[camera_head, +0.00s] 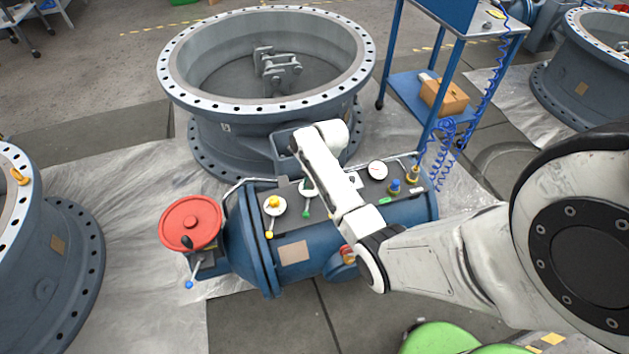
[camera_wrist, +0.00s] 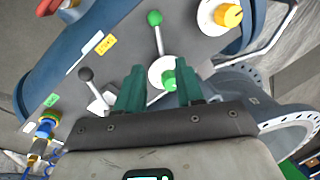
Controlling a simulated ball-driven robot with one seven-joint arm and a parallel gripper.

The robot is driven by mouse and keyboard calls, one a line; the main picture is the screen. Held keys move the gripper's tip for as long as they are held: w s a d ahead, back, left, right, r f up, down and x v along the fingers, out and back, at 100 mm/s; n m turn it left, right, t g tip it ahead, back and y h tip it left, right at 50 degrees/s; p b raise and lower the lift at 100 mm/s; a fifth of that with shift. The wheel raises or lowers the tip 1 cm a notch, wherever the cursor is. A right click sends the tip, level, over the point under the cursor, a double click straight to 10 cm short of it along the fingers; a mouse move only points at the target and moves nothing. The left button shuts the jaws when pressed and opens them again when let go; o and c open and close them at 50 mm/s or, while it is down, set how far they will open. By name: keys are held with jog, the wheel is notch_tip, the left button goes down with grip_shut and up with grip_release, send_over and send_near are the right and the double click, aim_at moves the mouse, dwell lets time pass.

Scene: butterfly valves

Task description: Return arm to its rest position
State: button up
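My arm (camera_head: 330,175) reaches from the right over a blue valve unit (camera_head: 235,235) in the head view, bent at the elbow. My gripper (camera_wrist: 160,66) shows two dark green fingers in the wrist view, spread apart with nothing clearly held. A white round valve base with a green knob (camera_wrist: 169,82) shows beyond the gap between them; I cannot tell how far off it is. A green-tipped lever (camera_wrist: 154,18) points up from there. In the head view the fingers cannot be made out.
A large flanged ring (camera_head: 210,115) stands behind. A blue cart (camera_head: 405,85) with coiled hose is at upper right. Another flanged ring (camera_head: 75,260) stands left.

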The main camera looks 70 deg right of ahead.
jog(key=shift+s+r, duration=0.1)
jog(key=shift+r, duration=0.25)
jog(key=shift+a, duration=0.1)
dwell(0.3)
jog(key=s+a+n, duration=0.3)
jog(key=a+n, duration=0.4)
jog(key=a, duration=1.1)
jog(key=s+a+r+n+g, duration=0.1)
jog(key=s+a+r+n, duration=0.6)
jog(key=s, duration=0.4)
jog(key=a+r, duration=0.1)
jog(key=a, duration=0.1)
jog(key=shift+a+r+n+h, duration=0.15)
jog(key=shift+a+n+h, duration=0.15)
jog(key=shift+h, duration=0.1)
